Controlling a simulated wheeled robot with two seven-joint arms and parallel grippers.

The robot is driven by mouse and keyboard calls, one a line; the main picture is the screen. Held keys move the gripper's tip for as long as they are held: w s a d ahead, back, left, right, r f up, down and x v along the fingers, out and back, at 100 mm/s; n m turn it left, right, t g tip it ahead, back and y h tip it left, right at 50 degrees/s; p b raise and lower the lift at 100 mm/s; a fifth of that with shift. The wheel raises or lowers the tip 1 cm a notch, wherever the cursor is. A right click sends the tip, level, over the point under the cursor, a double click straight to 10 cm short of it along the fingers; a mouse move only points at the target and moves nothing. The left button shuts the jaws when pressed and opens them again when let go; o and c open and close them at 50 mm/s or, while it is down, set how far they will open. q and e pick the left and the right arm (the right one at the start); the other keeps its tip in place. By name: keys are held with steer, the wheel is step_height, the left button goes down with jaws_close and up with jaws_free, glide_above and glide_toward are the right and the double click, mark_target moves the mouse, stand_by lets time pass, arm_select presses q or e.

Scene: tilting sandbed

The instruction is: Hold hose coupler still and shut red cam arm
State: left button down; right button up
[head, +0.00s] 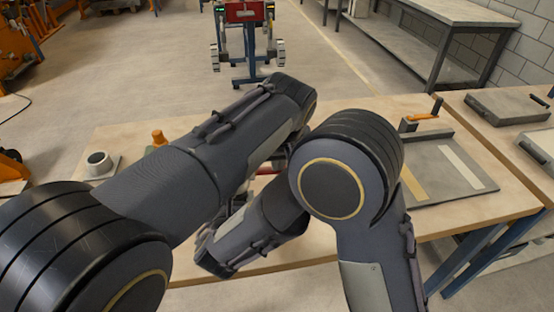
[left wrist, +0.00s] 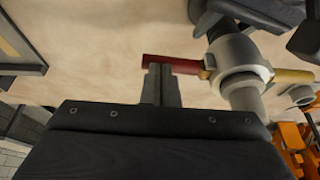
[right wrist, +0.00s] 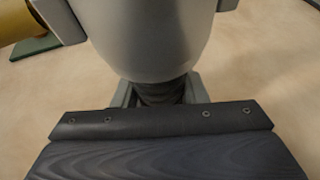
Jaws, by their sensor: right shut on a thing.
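The grey hose coupler (left wrist: 238,55) shows in the left wrist view, with the red cam arm (left wrist: 188,64) sticking out to its left and a yellow arm (left wrist: 292,76) to its right. My left gripper (left wrist: 161,75) has its fingers close together with nothing between them, tips at the red arm; I cannot tell whether they touch it. In the right wrist view my right gripper (right wrist: 160,92) is shut on the large grey coupler body (right wrist: 155,40), which hides much of the fingers. In the head view my arms hide nearly all of the coupler and both grippers.
On the wooden table (head: 440,225), a grey plate (head: 465,185) with two strips and an orange-handled clamp (head: 425,117) lie right. A pale cup-shaped fitting (head: 98,163) and an orange knob (head: 158,137) stand left. Another bench with grey boxes (head: 505,105) adjoins right.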

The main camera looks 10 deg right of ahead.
arm_select(q)
steer(key=shift+d+f, duration=0.1)
steer(key=shift+f, duration=0.1)
step_height(320, 180, down, 6)
steer(key=shift+f, duration=0.15)
stand_by(0.9)
steer(key=shift+r, duration=0.85)
steer(key=shift+r, duration=0.1)
